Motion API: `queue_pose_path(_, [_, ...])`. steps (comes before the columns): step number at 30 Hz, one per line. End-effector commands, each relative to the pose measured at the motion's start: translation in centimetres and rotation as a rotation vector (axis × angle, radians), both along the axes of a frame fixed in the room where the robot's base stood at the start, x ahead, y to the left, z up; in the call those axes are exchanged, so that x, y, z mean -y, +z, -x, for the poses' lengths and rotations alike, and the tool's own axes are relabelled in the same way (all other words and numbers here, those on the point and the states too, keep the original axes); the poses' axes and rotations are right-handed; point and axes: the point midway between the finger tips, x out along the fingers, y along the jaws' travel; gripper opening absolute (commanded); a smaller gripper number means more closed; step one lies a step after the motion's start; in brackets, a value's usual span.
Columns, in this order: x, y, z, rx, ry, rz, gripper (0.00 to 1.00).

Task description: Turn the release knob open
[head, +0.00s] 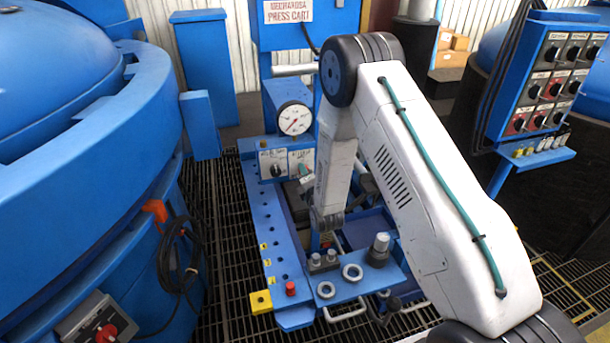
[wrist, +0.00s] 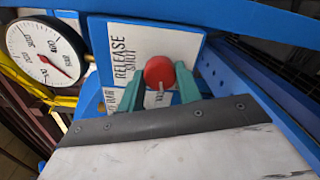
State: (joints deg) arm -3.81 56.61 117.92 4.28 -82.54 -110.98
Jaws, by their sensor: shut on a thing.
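The release knob (wrist: 159,71) is round and red, on a white plate (wrist: 150,42) lettered "RELEASE" and "SHUT" in the wrist view. My gripper (wrist: 163,83) has teal fingers, one on each side of the knob, and is shut on it. Part of the knob's lower side is hidden by the fingers and the wrist. In the head view my gripper (head: 305,171) reaches the right-hand white plate (head: 302,157) under the gauge, and the knob itself is hidden there.
A pressure gauge (head: 294,118) stands just above the plates. A second plate with a black knob (head: 275,169) is close on the left. The blue cart frame (head: 268,225) lies below. A big blue furnace (head: 90,130) fills the left side, and a switch panel (head: 553,82) is at right.

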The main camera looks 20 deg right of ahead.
Motion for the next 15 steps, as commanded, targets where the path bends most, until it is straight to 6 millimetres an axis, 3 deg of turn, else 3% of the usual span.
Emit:
queue_pose_path(3, [-0.09, -0.12, 0.08, -0.003, 0.002, 0.000, 0.11])
queue_pose_path(4, [-0.09, -0.12, 0.08, -0.003, 0.002, 0.000, 0.42])
queue_pose_path(6, [-0.08, -0.11, 0.07, -0.003, 0.002, 0.000, 0.56])
queue_pose_path(15, [0.04, -0.05, 0.25, -0.002, 0.000, -0.001, 0.56])
